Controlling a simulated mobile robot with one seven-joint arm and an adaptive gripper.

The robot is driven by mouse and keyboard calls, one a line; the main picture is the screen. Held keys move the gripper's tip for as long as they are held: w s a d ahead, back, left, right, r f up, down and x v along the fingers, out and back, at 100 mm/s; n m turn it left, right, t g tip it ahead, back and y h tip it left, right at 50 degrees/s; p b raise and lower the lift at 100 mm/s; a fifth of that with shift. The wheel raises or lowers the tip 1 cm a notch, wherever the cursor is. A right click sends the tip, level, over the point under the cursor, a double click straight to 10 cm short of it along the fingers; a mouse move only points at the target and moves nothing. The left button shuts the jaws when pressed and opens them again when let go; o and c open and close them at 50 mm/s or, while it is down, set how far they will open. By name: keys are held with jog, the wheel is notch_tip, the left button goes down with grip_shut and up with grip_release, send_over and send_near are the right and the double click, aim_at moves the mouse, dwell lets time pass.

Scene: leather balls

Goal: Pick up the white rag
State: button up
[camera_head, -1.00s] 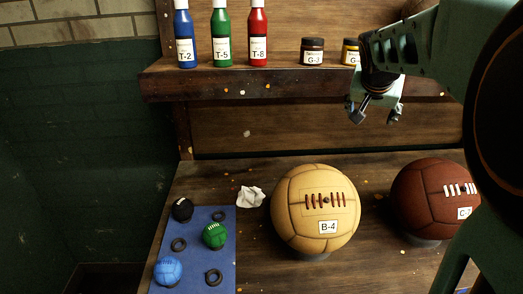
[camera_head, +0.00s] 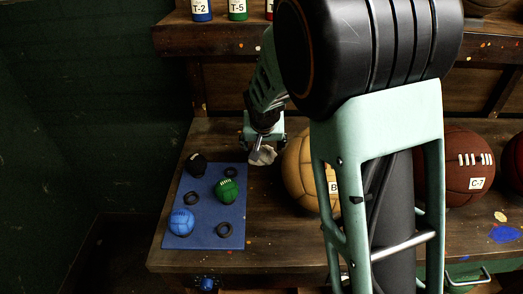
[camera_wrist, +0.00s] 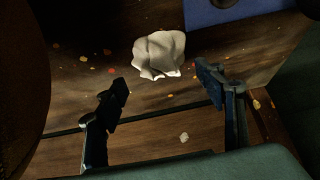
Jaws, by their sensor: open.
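The white rag (camera_head: 263,155) lies crumpled on the wooden bench, between the blue mat and the tan ball. My gripper (camera_head: 262,138) is right above or behind it in the head view and partly overlaps it. In the wrist view the rag (camera_wrist: 159,55) shows whole, a little beyond the fingertips and roughly centred between them. My gripper (camera_wrist: 163,83) is open there, with one finger on each side and nothing between the pads. I cannot tell the exact height of the fingers over the bench.
The tan ball B-4 (camera_head: 299,172) stands close right of the rag, partly hidden by my arm. The blue mat (camera_head: 211,233) at left holds small balls and dark rings. A brown ball C-7 (camera_head: 462,170) stands further right. A shelf (camera_head: 225,43) with bottles runs above.

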aim_at(262, 148)
jog(key=shift+x, duration=2.7)
jog(key=shift+w+a+r, duration=0.1)
jog(key=shift+w+a, duration=0.05)
jog(key=shift+c, duration=0.5)
jog(key=c, duration=1.2)
jog(key=shift+o, duration=0.2)
notch_tip(262, 148, up, 10)
jog(key=shift+r+p, duration=0.1)
jog(key=shift+p, duration=0.2)
jog(key=o, duration=0.6)
jog(key=c, duration=0.5)
jog(key=shift+o, duration=0.2)
